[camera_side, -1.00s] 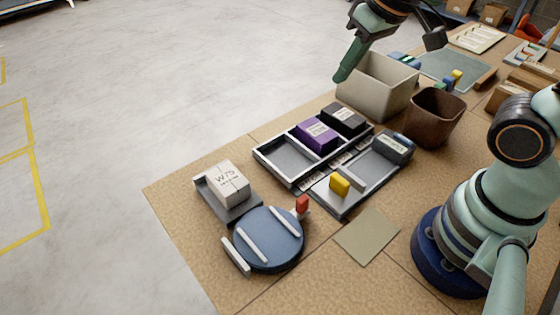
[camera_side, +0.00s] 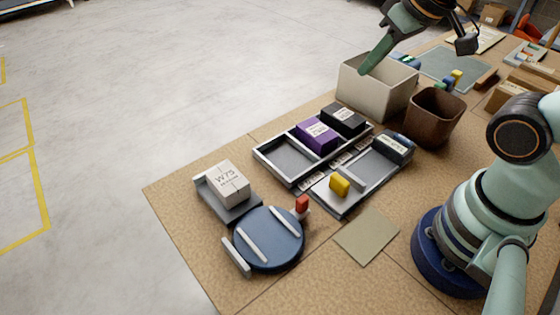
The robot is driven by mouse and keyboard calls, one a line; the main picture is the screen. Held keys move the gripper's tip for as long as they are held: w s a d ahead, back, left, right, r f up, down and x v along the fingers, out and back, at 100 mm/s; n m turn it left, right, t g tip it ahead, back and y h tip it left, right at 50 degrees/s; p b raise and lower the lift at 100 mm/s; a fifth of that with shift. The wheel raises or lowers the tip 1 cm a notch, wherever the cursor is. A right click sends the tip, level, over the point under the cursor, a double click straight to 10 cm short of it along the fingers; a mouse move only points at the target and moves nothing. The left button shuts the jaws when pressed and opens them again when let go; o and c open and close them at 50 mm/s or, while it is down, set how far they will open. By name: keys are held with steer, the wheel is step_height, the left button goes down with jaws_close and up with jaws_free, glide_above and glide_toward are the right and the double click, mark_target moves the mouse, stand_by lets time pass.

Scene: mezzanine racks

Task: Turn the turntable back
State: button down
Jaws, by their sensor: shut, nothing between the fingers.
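The turntable is a round blue disc (camera_side: 268,252) near the front left edge of the table. Two pale parallel bars lie across its top, slanting down to the right.
A white box marked W75 (camera_side: 229,177) sits on a grey tray beside the turntable. A divided tray (camera_side: 262,163) holds a purple and a black box. A grey tray (camera_side: 330,207) carries a yellow block. A brown bin (camera_side: 437,115) stands behind. A flat olive mat (camera_side: 367,236) lies right of the turntable.

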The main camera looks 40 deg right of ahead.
steer(key=c, duration=1.2)
jaws_free()
steer(key=o, duration=0.5)
steer(key=shift+w+a+f, duration=0.1)
steer(key=shift+a+f, duration=0.05)
steer(key=shift+a, duration=0.15)
steer(key=shift+o, duration=0.5)
steer(key=a+f+g, duration=0.3)
steer(key=a+f, duration=0.2)
steer(key=a, duration=0.3)
steer(key=shift+a+y, duration=0.4)
steer(key=g, duration=0.3)
glide_toward(303, 198)
steer(key=shift+h, duration=0.4)
steer(key=f, duration=1)
steer(key=shift+a+f, duration=0.15)
steer(key=shift+a, duration=0.25)
jaws_close()
